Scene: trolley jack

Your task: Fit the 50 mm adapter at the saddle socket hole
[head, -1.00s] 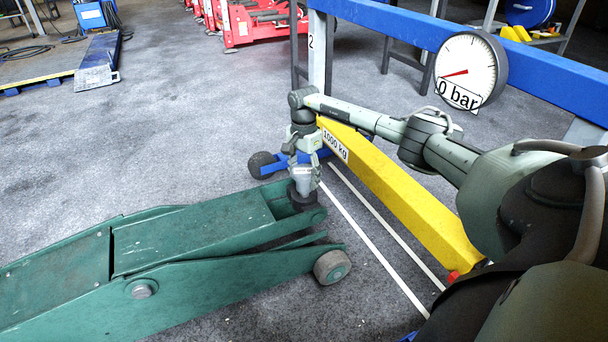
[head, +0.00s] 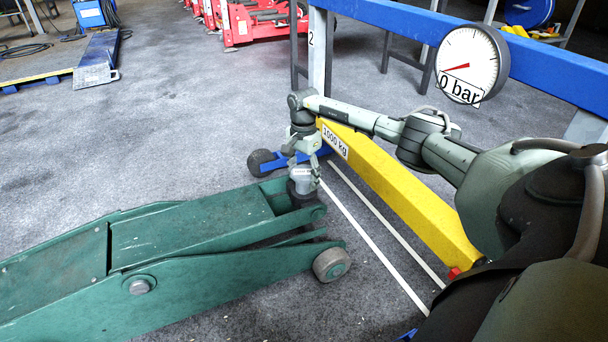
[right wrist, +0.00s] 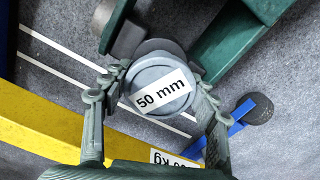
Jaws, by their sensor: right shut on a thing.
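The 50 mm adapter (head: 301,184) is a grey round piece with a white label, also seen from above in the right wrist view (right wrist: 158,72). My right gripper (head: 302,164) is shut on it, with one finger on each side in the right wrist view (right wrist: 157,100). The adapter is upright over the dark saddle (head: 300,199) at the end of the green trolley jack's arm (head: 190,235). In the right wrist view the saddle's dark rim (right wrist: 165,46) shows beyond the adapter. The socket hole is hidden, so I cannot tell whether the adapter is seated. My left gripper is out of view.
A yellow beam (head: 400,200) marked 1000 kg runs close beside my right arm. A blue frame (head: 450,35) and a gauge (head: 471,65) reading 0 bar stand beyond. The jack's wheel (head: 332,265) is on the floor. Open floor lies left.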

